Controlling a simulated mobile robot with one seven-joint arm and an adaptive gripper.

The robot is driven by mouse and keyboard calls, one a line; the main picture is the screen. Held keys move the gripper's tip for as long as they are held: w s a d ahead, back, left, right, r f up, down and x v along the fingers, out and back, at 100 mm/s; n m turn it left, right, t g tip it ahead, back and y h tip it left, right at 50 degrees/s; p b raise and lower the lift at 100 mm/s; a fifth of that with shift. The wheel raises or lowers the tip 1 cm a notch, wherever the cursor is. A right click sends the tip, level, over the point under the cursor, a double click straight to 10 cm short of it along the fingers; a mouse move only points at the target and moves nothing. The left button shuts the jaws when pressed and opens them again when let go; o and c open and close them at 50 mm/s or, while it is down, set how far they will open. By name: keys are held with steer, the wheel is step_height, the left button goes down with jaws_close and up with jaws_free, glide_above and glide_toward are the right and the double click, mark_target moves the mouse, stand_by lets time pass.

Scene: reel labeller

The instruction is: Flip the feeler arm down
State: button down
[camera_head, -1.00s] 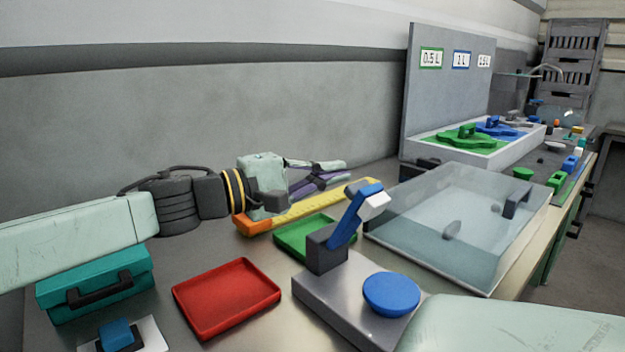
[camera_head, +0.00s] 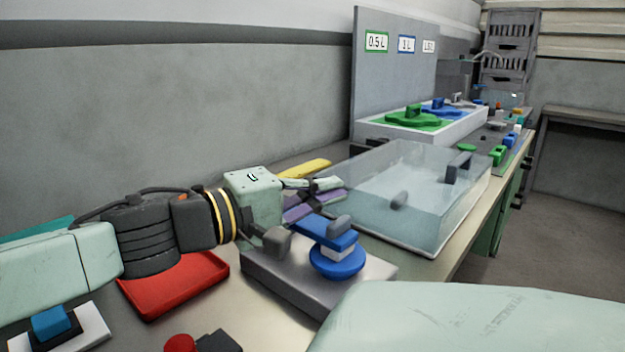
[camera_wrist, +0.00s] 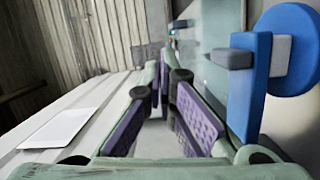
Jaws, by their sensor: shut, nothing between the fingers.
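The blue feeler arm (camera_head: 322,232) lies flat and low over the blue disc (camera_head: 337,265) on the grey base (camera_head: 270,275). Its white block sits between the arm and the disc and seems to rest on the disc. A grey knob stands on top of the arm's free end. My gripper (camera_head: 332,191) is shut and empty, just behind the feeler arm, with its purple pads beside it. In the wrist view my gripper (camera_wrist: 168,88) points ahead, with the feeler arm (camera_wrist: 248,95) and disc (camera_wrist: 292,50) on its right. Contact between fingers and arm cannot be told.
A clear-walled box (camera_head: 395,185) stands right of my gripper. A red tray (camera_head: 205,270) lies partly under my wrist. A yellow bar (camera_head: 307,168) lies behind my fingers. A blue block (camera_head: 50,322) on a white plate and a red knob (camera_head: 180,343) are in front.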

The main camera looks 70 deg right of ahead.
mark_target(333, 228)
steer(key=shift+s+a+f+m+t+b, duration=0.15)
steer(key=shift+s+f+m+b, duration=0.2)
steer(key=shift+f+m, duration=0.3)
steer(key=shift+s+a+f+m+t+b, duration=0.15)
steer(key=shift+s+f+m, duration=0.35)
steer(key=shift+f, duration=0.25)
steer(key=v, duration=1.2)
steer(key=shift+r, duration=0.2)
steer(key=shift+s, duration=0.1)
